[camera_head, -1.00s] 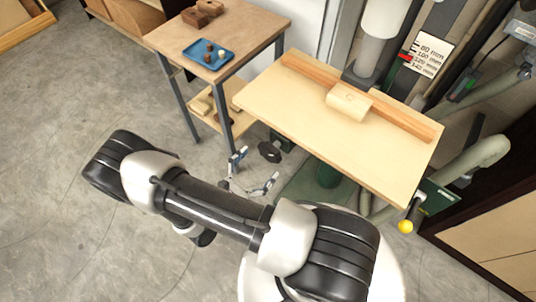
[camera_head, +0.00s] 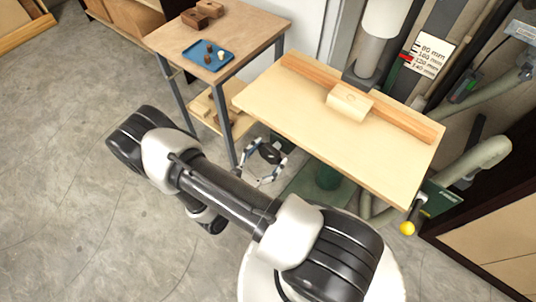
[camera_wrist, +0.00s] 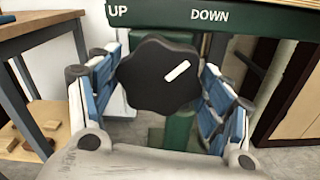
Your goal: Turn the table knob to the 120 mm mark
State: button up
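The black lobed table knob (camera_wrist: 160,75) is in the middle of the wrist view, with a white mark slanting to its upper right. It sits below a green panel (camera_wrist: 165,18) lettered UP and DOWN. My gripper (camera_wrist: 161,95) is open, with one blue-and-grey finger on each side of the knob; I cannot tell whether they touch it. In the head view my gripper (camera_head: 263,163) is at the knob (camera_head: 270,152), below the wooden machine table (camera_head: 300,115). The mm scale (camera_head: 428,57) has a red pointer (camera_head: 407,57) near the 100 mm line; its exact reading is too small to tell.
A side table (camera_head: 165,38) with a blue tray (camera_head: 208,54) stands to the left of the machine. A wooden block (camera_head: 349,103) lies on the machine table against a fence. A yellow-ended handle (camera_head: 407,228) sticks out at the table's right corner. Open floor lies at left.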

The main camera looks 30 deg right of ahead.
jog(key=c, duration=0.5)
jog(key=shift+n, duration=1.2)
jog(key=shift+f, duration=0.1)
jog(key=o, duration=1)
jog(key=shift+o, duration=0.2)
jog(key=v, duration=1.2)
